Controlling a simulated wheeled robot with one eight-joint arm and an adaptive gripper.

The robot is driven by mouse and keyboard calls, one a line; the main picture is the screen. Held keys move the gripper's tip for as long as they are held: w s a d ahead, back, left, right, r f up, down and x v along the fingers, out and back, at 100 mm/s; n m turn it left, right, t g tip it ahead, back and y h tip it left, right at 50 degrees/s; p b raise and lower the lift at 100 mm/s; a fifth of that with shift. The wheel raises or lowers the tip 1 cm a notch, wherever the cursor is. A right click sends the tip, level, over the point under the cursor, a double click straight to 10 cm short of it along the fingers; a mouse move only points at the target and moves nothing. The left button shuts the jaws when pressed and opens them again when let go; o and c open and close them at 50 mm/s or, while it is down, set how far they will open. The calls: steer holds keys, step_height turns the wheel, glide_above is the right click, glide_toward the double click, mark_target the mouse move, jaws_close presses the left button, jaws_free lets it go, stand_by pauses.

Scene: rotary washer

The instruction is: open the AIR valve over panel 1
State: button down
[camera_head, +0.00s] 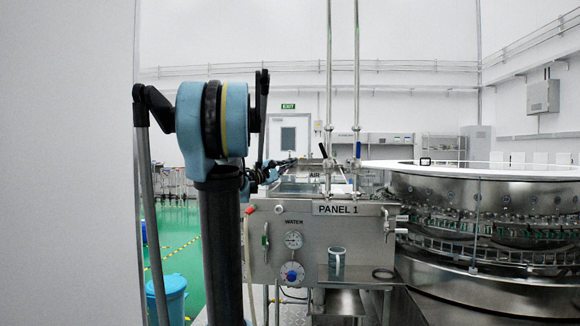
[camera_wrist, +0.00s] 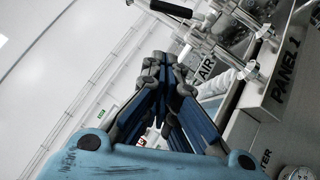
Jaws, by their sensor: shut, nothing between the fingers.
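Panel 1 (camera_head: 325,235) is a steel box with a "PANEL 1" label, and it shows at the right edge of the wrist view (camera_wrist: 270,95). The AIR label (camera_head: 314,176) is on its top, below a vertical pipe. A valve with a black handle (camera_head: 323,150) sits on that pipe; a black handle (camera_wrist: 170,8) also shows at the top of the wrist view. My gripper (camera_wrist: 160,60) is shut and empty, its tips apart from the handle.
A second pipe with a blue handle (camera_head: 358,150) stands right of the first. The panel front has a gauge (camera_head: 293,240), a blue knob (camera_head: 292,272) and a mug (camera_head: 337,262) on a shelf. The round washer (camera_head: 485,215) fills the right side. A blue bin (camera_head: 167,298) stands at left.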

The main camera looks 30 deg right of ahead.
mark_target(324, 154)
steer(key=s+x, duration=0.2)
steer(key=x, duration=0.8)
steer(key=shift+s+d+r, duration=0.3)
steer(key=shift+d+r, duration=0.05)
steer(key=shift+r, duration=0.1)
steer(key=shift+a, duration=0.1)
